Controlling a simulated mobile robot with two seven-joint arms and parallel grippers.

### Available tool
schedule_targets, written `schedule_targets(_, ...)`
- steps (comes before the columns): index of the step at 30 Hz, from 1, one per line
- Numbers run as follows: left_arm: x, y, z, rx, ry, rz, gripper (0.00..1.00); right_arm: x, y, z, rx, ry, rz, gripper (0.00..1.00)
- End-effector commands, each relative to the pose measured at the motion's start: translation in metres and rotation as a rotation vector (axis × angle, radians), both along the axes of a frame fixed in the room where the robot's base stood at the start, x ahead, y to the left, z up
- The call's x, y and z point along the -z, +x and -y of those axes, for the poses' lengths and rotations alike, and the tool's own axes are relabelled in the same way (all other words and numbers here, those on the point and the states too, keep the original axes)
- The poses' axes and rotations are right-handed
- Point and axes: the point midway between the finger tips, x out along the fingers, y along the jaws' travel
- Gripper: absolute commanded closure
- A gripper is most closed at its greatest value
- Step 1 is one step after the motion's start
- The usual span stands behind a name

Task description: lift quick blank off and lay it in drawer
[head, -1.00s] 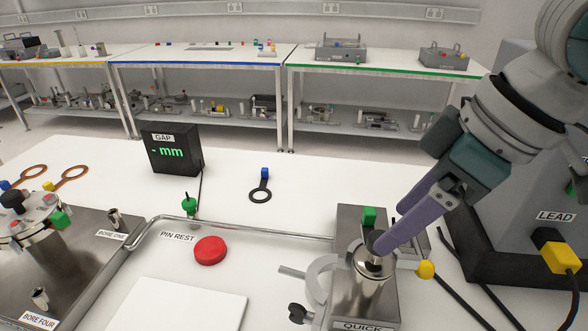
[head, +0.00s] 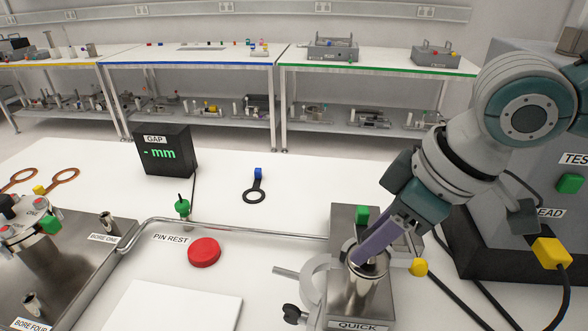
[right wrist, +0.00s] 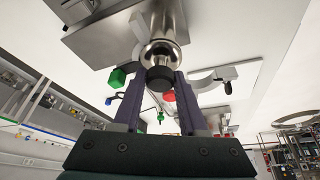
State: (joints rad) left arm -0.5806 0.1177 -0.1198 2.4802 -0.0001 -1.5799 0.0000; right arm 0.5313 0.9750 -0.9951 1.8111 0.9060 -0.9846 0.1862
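The quick chamber, a steel cylinder (head: 358,296) labelled QUICK, stands at the front right of the bench. At its top is the blank, a silver piece with a dark knob; the right wrist view shows the dark knob (right wrist: 160,78) below a shiny dome. My right gripper (head: 366,254) reaches down onto it from the upper right. In the right wrist view its two purple fingers (right wrist: 160,82) stand on either side of the knob, very close to it; I cannot tell whether they touch it. No drawer can be made out. My left gripper is not in view.
A grey LEAD cabinet (head: 515,160) stands right.

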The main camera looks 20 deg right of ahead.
Motion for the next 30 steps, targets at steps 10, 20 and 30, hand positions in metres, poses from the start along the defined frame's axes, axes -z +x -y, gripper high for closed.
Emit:
schedule_targets(10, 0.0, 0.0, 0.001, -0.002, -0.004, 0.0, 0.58, 0.0, 0.0, 0.0, 0.0, 0.0, 0.0, 0.99)
schedule_targets(20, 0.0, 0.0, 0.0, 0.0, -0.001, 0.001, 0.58, 0.0, 0.0, 0.0, 0.0, 0.001, 0.001, 1.0)
schedule_targets(30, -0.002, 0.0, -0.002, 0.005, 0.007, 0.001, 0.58, -0.015, 0.001, 0.0, 0.001, 0.002, 0.003, 1.0)
